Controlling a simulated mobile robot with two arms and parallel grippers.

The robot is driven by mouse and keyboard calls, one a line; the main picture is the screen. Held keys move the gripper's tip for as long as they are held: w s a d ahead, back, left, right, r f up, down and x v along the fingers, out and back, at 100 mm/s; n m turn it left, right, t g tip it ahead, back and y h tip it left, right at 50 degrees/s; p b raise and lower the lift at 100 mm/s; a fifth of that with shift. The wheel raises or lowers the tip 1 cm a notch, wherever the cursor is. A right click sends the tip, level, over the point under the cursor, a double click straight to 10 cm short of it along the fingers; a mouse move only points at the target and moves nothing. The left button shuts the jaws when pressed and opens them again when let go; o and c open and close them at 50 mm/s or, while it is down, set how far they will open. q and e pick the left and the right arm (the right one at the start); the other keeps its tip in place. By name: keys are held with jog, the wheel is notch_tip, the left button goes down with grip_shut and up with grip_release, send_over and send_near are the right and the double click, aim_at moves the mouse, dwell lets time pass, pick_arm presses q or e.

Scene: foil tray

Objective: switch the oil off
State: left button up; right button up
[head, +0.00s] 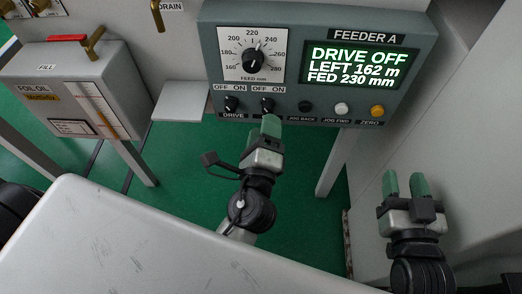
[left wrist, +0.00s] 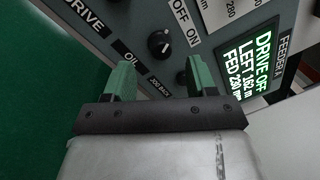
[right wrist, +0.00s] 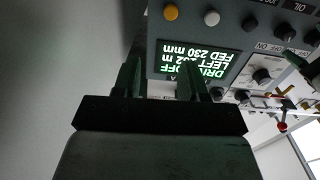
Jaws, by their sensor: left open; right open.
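The oil switch (head: 267,104) is a small black knob on the grey feeder panel, under an OFF ON label. In the left wrist view the oil knob (left wrist: 160,44) lies just beyond my fingertips, and its white mark appears to point toward ON. My left gripper (head: 269,130) is open just below and in front of it, its fingers (left wrist: 160,78) apart on either side of the knob's line, not visibly touching it. My right gripper (head: 404,184) is open and empty, right of and below the panel.
The drive knob (head: 231,104) is close left of the oil knob; the jog back button (head: 305,107) is close right. The display (head: 361,66) reads DRIVE OFF. The foil oil box (head: 75,95) with a red-handled valve stands left. A grey table (head: 150,240) fills the front.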

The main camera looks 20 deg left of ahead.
pick_arm(q)
jog(key=b+v, duration=0.1)
jog(key=v, duration=0.5)
jog(key=shift+s, duration=0.3)
pick_arm(e)
jog(key=r+t, duration=0.1)
jog(key=r+t+y, duration=0.1)
jog(key=r, duration=0.1)
jog(key=r+t, duration=0.1)
jog(key=t, duration=0.1)
jog(key=shift+s+a+r+y, duration=0.25)
jog(key=shift+a+y, duration=0.05)
jog(key=shift+y, duration=0.1)
